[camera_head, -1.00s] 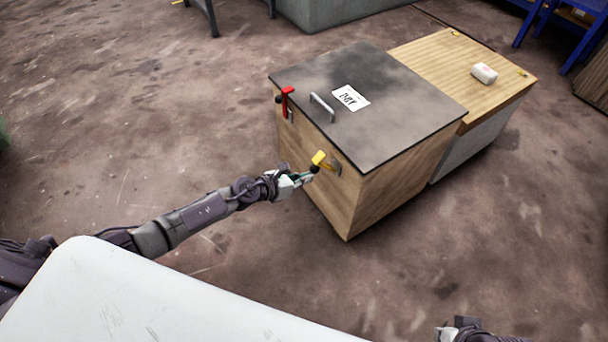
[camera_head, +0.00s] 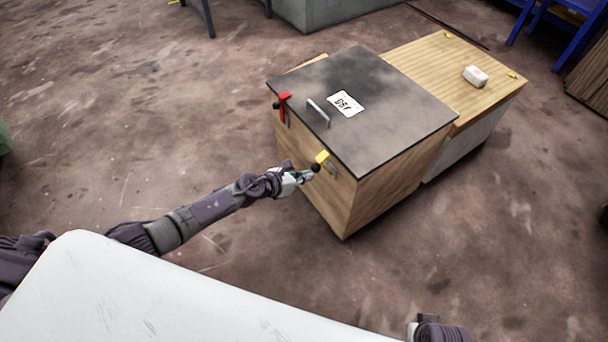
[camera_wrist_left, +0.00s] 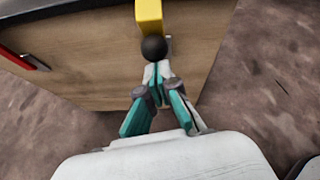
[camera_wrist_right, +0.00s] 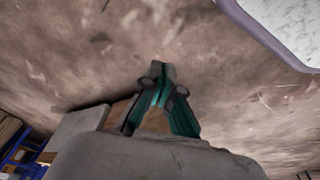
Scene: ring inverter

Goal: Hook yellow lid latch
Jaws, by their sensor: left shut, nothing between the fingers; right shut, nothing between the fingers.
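The yellow lid latch (camera_head: 322,157) is on the front face of the wooden box (camera_head: 352,200), near its right corner below the dark lid (camera_head: 395,115). Its yellow part and black knob also show in the left wrist view (camera_wrist_left: 149,14). My left gripper (camera_head: 308,174) is shut and empty, with its fingertips right at the black knob (camera_wrist_left: 154,47). I cannot tell whether they touch it. A red latch (camera_head: 284,104) sits on the left of the same face. My right gripper (camera_wrist_right: 160,75) is shut and empty, away from the box and above the floor.
The lid has a metal handle (camera_head: 318,112) and a white label (camera_head: 345,103). A second box with a light wooden top (camera_head: 425,60) stands behind, carrying a small white block (camera_head: 475,76). The floor left of the box is clear.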

